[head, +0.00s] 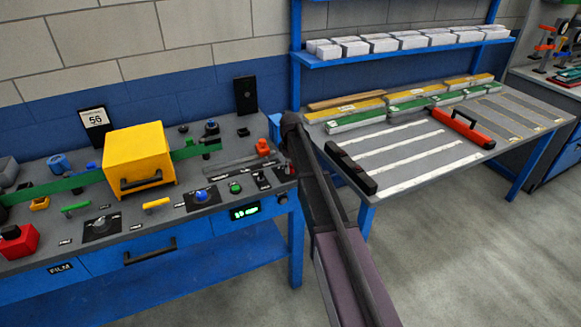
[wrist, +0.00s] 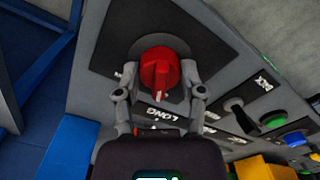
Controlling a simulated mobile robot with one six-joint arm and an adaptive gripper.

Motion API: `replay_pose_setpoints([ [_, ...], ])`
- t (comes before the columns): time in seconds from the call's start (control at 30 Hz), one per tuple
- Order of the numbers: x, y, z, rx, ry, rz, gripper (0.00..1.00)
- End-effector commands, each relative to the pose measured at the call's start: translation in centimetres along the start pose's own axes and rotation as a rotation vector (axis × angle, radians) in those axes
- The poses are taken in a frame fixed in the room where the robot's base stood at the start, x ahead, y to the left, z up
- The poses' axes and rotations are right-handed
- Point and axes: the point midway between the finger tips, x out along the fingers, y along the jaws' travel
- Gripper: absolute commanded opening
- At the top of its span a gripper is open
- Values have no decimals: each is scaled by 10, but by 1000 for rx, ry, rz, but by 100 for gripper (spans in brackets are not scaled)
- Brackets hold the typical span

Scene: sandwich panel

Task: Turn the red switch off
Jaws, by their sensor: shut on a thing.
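The red switch (wrist: 158,66) is a round knob with a raised grip bar, on a dark square plate (wrist: 118,38) in the wrist view. A white mark shows on the bar's lower end, which points down in the picture. My gripper (wrist: 161,78) has one finger on each side of the knob and is shut on it. In the head view my dark arm rises past the right end of the workbench.
The workbench (head: 85,262) carries a yellow box (head: 138,150), a green knob (head: 235,188), a blue knob (head: 201,195) and a red button box (head: 18,241). Open floor lies in front.

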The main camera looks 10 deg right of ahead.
Motion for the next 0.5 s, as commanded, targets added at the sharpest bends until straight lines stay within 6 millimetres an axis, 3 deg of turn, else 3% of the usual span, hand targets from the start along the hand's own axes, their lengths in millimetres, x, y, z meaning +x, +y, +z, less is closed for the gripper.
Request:
replay_pose_setpoints([
  [0.5, 0, -2, 0, -176, 0, -4, 4],
])
